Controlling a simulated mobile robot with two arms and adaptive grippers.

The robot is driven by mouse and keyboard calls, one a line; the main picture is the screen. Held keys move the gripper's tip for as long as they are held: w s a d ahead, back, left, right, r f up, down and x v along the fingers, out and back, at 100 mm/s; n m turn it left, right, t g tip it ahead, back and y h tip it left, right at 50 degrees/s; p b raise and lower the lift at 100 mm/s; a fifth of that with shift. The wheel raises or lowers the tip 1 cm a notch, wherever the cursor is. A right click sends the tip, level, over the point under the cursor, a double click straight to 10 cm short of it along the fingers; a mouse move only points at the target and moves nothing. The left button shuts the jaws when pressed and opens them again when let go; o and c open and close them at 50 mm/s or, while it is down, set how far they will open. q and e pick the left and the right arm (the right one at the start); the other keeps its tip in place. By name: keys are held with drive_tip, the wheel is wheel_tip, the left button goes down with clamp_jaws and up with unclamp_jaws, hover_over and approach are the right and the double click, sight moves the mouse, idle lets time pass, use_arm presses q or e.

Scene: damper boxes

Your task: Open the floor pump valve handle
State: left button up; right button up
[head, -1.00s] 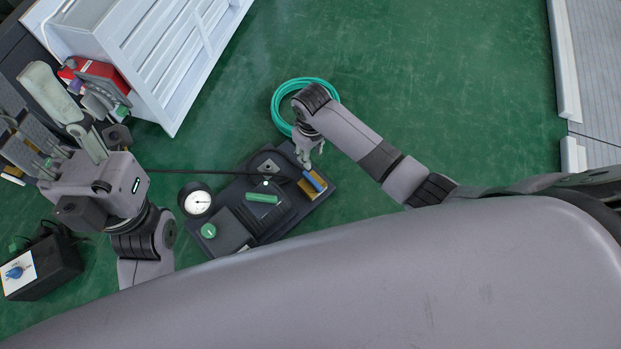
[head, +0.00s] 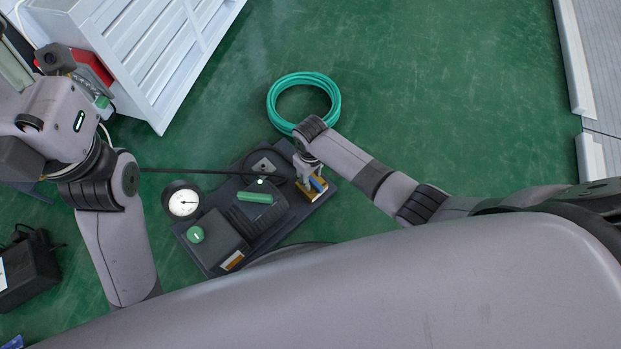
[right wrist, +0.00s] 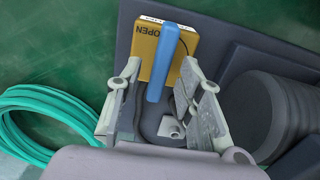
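The floor pump (head: 222,235) sits on a dark base on the green floor, with a round white gauge (head: 183,203) beside it. The valve's blue handle (right wrist: 163,62) lies over a yellow plate (right wrist: 146,42) marked OPEN in the right wrist view. My right gripper (right wrist: 162,100) is open, its fingers apart on either side of the handle's near end. I cannot tell whether they touch it. In the head view, my right gripper (head: 307,178) is over the valve and partly hides the handle (head: 319,184).
A coiled teal hose (head: 273,100) lies on the floor just beyond my right gripper. A white slatted crate (head: 150,60) stands at the upper left. A black box (head: 40,270) is at the left edge. The floor to the upper right is clear.

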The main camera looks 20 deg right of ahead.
drive_tip(key=shift+f, duration=0.35)
clamp_jaws()
idle(0.3)
